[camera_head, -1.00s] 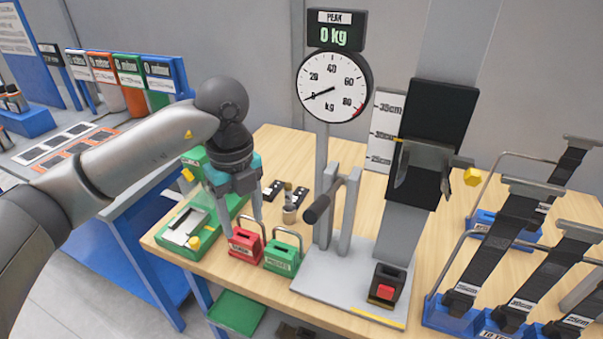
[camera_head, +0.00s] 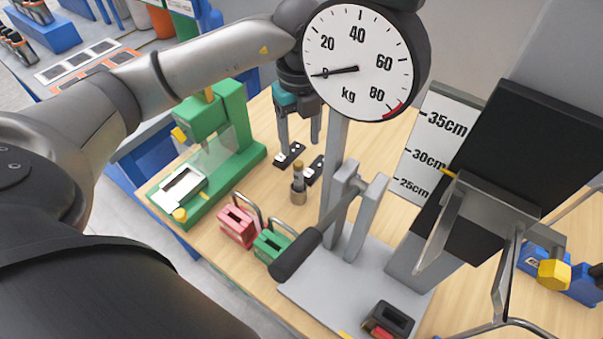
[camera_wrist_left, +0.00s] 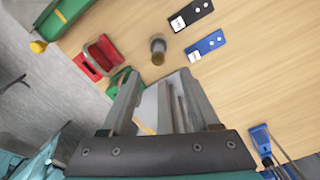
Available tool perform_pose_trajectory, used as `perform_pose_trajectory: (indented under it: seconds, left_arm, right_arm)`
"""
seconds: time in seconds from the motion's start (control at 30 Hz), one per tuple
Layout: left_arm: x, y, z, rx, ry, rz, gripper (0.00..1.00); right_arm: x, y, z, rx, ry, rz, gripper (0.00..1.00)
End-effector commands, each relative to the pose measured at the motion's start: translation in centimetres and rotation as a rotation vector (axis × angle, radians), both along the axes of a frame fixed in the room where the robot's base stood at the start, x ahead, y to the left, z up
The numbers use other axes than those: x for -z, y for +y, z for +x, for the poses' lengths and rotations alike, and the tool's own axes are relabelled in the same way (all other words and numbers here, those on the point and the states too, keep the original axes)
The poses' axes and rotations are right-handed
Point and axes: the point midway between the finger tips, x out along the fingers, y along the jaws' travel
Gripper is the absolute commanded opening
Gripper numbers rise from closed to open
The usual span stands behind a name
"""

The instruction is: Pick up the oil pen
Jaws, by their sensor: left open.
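My left gripper (camera_head: 299,138) is open and empty, pointing down above the table. In the head view its fingers show above and behind the pen, apart from it. The wrist view shows the open fingers (camera_wrist_left: 158,80) with a gap between them.
Two dark tags (camera_head: 289,154) lie behind the pen. Red (camera_head: 237,227) and green (camera_head: 272,246) padlocks stand in front. A green press (camera_head: 215,130) is at left. The dial scale (camera_head: 358,62) and its lever (camera_head: 296,256) stand close at right.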

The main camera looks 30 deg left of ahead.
Motion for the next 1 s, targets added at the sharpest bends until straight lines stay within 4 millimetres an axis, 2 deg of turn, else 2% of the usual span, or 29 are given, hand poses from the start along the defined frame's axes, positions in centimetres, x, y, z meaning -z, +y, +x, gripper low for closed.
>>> perform_pose_trajectory:
  seconds: [0.03, 0.1, 0.23, 0.53, 0.8, 1.0]
  left_arm:
    - [1.3, 0.0, -0.1, -0.001, 0.006, 0.001, 0.62]
    - [2.8, 0.0, -0.1, 0.0, 0.005, 0.0, 0.62]
    - [5.1, 0.0, -0.1, -0.001, 0.003, 0.001, 0.62]
    - [7.4, 0.1, -0.1, 0.001, 0.003, 0.001, 0.62]
    - [11.2, 0.4, -0.3, 0.0, 0.002, 0.001, 0.62]
    - [11.7, 0.3, -0.2, 0.001, -0.001, -0.001, 0.62]
  right_arm:
    - [0.0, 0.0, -0.3, -0.001, 0.005, 0.0, 0.5]
    - [0.1, 0.0, -0.6, -0.001, 0.009, -0.001, 0.5]
    - [0.1, 0.0, -0.6, -0.002, 0.01, 0.0, 0.5]
    - [0.0, 0.1, -0.2, -0.003, 0.004, 0.001, 0.5]
    - [-0.1, 0.1, 0.1, -0.004, -0.002, 0.001, 0.5]
    - [-0.1, 0.1, 0.1, -0.004, -0.003, 0.001, 0.5]
